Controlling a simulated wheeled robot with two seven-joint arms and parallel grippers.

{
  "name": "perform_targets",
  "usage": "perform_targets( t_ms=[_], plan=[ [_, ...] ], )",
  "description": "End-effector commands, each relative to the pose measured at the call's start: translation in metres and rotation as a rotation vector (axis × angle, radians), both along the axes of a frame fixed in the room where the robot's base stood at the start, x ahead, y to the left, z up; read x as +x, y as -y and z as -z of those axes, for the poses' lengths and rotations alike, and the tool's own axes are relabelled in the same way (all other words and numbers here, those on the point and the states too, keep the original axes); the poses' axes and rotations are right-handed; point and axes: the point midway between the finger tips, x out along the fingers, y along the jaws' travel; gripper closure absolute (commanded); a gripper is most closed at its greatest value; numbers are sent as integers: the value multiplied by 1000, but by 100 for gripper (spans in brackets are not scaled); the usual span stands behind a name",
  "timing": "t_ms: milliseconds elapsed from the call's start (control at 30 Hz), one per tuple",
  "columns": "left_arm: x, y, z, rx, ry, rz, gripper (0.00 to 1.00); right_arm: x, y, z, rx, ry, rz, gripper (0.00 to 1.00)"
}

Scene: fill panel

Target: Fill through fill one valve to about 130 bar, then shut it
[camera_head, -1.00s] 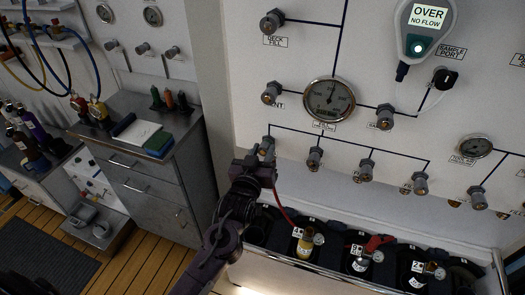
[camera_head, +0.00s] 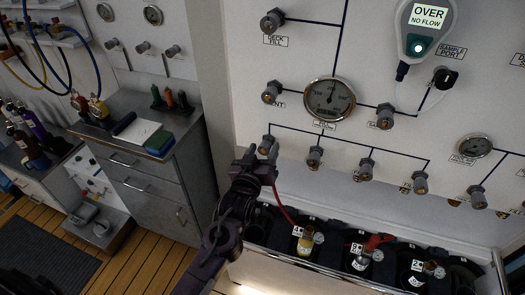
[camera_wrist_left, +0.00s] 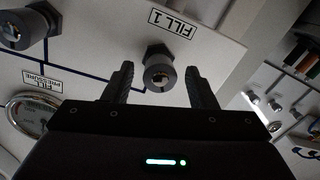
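The fill one valve (camera_head: 266,145) is a grey knob at the left end of the lower row of valves. In the left wrist view the fill one valve (camera_wrist_left: 159,74) sits between my finger tips, beside its upside-down FILL 1 label (camera_wrist_left: 172,23). My left gripper (camera_head: 262,156) is open, with a finger on each side of the knob and gaps between. The fingers also show in the left wrist view (camera_wrist_left: 160,85). The round fill pressure gauge (camera_head: 330,99) is above and right of the valve; its needle is too small to read surely. My right gripper is out of view.
Other valves, such as the neighbouring fill valve (camera_head: 314,156), stick out along the panel. A red hose (camera_head: 284,207) hangs below my gripper toward cylinders in a rack (camera_head: 290,262). A meter (camera_head: 418,32) reads OVER NO FLOW. A steel cabinet (camera_head: 160,185) stands left.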

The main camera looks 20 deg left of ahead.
Motion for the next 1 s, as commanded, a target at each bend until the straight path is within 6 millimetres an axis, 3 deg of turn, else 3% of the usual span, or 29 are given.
perform_targets(
  t_ms=[333, 700, 1000],
  plan=[
    [-6, 0, 1, 1, 0, 1, 48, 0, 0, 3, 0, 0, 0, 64],
    [-63, 1, 2, 0, -2, 1, 48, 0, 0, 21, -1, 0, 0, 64],
    [-78, 1, -2, 1, 0, 0, 48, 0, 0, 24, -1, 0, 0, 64]
  ],
)
